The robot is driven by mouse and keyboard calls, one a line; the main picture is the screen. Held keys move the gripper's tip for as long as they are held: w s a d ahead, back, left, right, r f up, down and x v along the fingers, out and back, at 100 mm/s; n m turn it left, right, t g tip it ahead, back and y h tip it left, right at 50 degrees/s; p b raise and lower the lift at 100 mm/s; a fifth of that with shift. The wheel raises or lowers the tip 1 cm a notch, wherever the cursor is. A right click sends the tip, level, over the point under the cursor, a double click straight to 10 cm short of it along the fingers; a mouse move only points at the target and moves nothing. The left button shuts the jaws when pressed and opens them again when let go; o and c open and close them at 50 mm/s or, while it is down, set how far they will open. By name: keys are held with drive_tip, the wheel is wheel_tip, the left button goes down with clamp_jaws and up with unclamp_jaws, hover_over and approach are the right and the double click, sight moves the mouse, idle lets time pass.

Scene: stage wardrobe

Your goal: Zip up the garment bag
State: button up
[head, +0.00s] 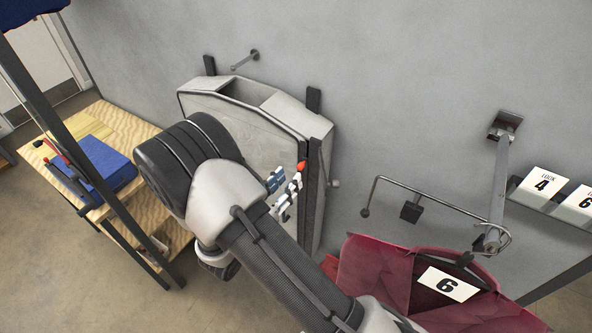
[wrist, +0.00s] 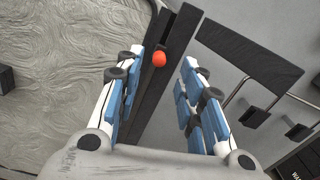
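A pale grey garment bag (head: 262,121) hangs against the wall, with an opening along its top. A dark upright strip (head: 317,150) runs down its right side, and an orange-red pull (head: 301,166) sits at this strip. In the wrist view, the bag's wrinkled face (wrist: 60,75) fills the left, and the orange pull (wrist: 159,60) shows on the dark strip (wrist: 170,85). My gripper (head: 285,188) is open; in the wrist view its blue-padded fingers (wrist: 161,72) stand apart on either side of the pull, with no visible contact. My arm hides the lower bag.
A wooden table (head: 150,215) with a blue folded item (head: 100,168) stands left. A thin rail (head: 425,190) projects close right of the bag.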

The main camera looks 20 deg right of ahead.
drive_tip(key=shift+v, duration=2.4)
